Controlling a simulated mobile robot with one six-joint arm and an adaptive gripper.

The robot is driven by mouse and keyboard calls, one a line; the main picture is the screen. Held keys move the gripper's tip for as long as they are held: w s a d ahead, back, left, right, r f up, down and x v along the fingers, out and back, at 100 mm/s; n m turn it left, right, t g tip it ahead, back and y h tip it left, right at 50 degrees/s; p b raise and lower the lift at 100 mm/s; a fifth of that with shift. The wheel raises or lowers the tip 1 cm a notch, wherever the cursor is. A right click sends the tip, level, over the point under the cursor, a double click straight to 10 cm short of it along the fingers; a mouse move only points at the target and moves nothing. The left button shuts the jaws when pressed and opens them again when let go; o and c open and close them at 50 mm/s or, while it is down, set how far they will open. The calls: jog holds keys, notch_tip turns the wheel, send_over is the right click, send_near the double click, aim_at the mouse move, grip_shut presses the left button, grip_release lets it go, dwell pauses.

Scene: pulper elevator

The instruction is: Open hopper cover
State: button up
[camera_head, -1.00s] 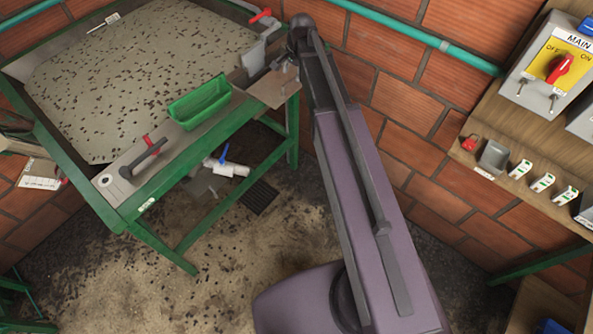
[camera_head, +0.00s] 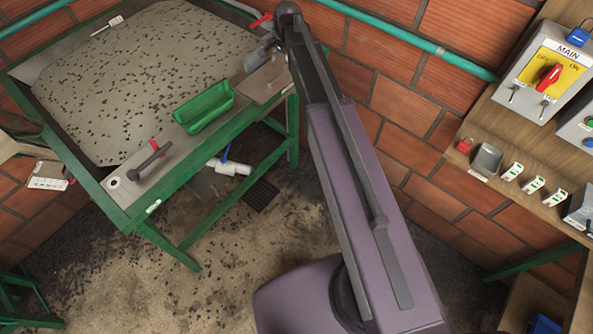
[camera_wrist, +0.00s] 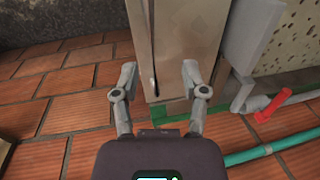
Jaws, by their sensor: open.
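A flat tan plate (camera_head: 266,82) lies at the back right corner of the green-framed table; it looks like the hopper cover, though I cannot be sure. My gripper (camera_head: 260,57) is at the far side of this plate, close to the brick wall. In the wrist view my gripper (camera_wrist: 158,68) is open, its fingers spread on either side of a tan panel (camera_wrist: 190,35) with a narrow dark slot or bar near its left edge. Nothing shows held between the fingers. I cannot tell whether they touch the panel.
A red-handled valve (camera_wrist: 283,103) and a teal pipe (camera_wrist: 265,150) are right of my gripper in the wrist view. A green trough (camera_head: 205,107) sits on the table's front ledge, near a dark red-marked handle (camera_head: 150,157). A MAIN switch box (camera_head: 548,78) is on the right wall.

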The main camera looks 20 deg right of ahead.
jog(key=shift+s+d+r+p, duration=0.5)
jog(key=shift+s+r+p, duration=0.25)
jog(key=shift+r+p, duration=3.6)
jog(key=s+f+n+g+b, duration=0.1)
jog(key=s+f+n+b, duration=0.4)
jog(key=s+f+b, duration=0.8)
jog(key=s+f+n+h+b, duration=0.1)
jog(key=s+f+n+b, duration=0.4)
jog(key=s+f+b, duration=0.8)
notch_tip(320, 180, down, 7)
jog(key=b, duration=0.7)
jog(key=shift+a+f+n+g+b, duration=0.15)
jog(key=shift+a+n+g+b, duration=0.15)
jog(key=shift+a+n+g, duration=0.1)
